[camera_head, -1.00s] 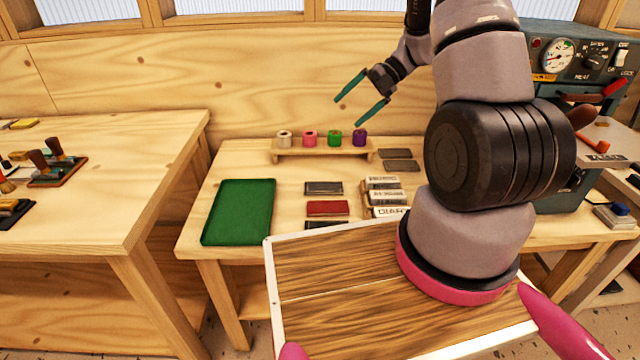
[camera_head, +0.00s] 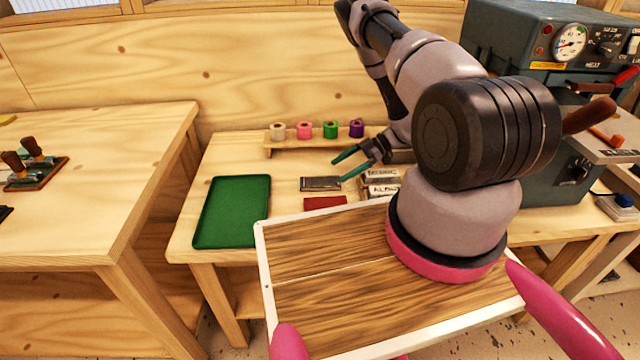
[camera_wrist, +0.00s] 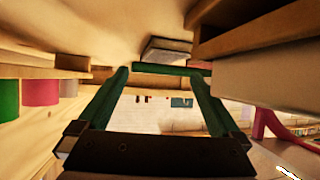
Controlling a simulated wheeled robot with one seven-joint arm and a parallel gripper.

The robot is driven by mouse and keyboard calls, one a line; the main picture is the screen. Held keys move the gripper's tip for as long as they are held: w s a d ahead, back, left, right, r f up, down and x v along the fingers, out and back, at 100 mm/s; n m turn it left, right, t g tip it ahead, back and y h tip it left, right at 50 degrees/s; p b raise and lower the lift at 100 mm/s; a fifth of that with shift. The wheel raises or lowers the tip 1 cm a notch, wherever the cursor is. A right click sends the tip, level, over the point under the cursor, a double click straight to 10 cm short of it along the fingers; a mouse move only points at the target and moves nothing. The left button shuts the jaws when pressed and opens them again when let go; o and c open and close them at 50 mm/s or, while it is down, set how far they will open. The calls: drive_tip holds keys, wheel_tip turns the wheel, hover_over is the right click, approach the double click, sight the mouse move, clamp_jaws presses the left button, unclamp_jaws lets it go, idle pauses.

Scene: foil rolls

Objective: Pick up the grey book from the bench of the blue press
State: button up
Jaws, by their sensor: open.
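The grey book (camera_head: 321,184) lies flat on the wooden bench (camera_head: 290,160), just behind a red book (camera_head: 325,202). My gripper (camera_head: 342,169) is open and empty, reaching in low from the right at the grey book's right end. The fingertips point left, and I cannot tell whether one touches it. In the wrist view, which looks upside down, the grey book (camera_wrist: 168,44) shows beyond my open gripper (camera_wrist: 160,74), with nothing between the fingers. The blue press (camera_head: 540,60) stands at the right, with a gauge and red lever.
A green tray (camera_head: 232,212) lies left of the books. A small rack (camera_head: 310,146) behind holds several foil rolls. Another table (camera_head: 100,150) stands at left.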

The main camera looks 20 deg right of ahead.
sight(322, 182)
drive_tip(key=shift+x, duration=3.2)
drive_tip(key=shift+s, duration=0.1)
drive_tip(key=c, duration=1.2)
drive_tip(key=shift+c, duration=0.2)
